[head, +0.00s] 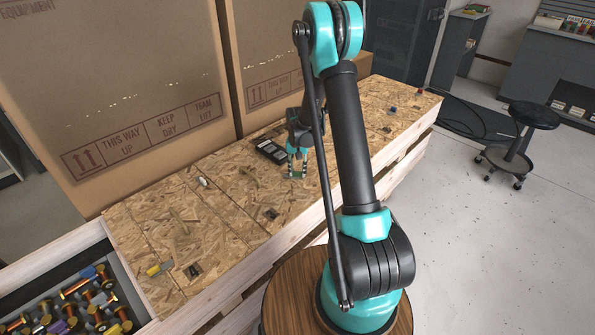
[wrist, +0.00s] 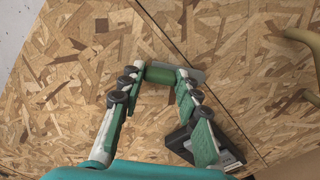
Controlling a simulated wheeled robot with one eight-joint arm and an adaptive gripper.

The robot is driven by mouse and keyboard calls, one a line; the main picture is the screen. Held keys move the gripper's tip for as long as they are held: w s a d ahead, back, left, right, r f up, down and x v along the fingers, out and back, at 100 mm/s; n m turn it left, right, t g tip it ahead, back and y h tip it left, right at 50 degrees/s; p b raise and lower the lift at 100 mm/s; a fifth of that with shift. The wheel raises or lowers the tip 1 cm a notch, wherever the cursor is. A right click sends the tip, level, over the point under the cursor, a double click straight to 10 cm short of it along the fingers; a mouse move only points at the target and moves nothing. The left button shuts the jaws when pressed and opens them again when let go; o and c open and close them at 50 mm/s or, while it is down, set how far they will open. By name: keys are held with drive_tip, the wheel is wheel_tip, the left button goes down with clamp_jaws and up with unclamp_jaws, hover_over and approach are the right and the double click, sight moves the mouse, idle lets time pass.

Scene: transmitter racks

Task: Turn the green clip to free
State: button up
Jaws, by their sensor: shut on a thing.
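The green clip (wrist: 160,75) is a short green piece with a grey metal plate beside it, on the chipboard top. In the wrist view my gripper (wrist: 151,81) has a fingertip at each side of it and is shut on it. In the head view my gripper (head: 297,165) points down at the board, with the clip (head: 295,176) low between its fingertips. The fingers hide part of the clip, and I cannot read its turn position.
A black device (head: 271,151) lies left of my gripper. Small fittings (head: 272,214) are spread along the chipboard top (head: 225,185). Tall cardboard boxes (head: 110,90) stand behind it. A tray of coloured spools (head: 85,300) is at lower left, a stool (head: 534,116) at right.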

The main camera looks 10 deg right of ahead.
drive_tip(key=m, duration=0.7)
idle(0.7)
drive_tip(key=o, duration=1.1)
wheel_tip(320, 180, up, 12)
drive_tip(key=shift+r, duration=0.1)
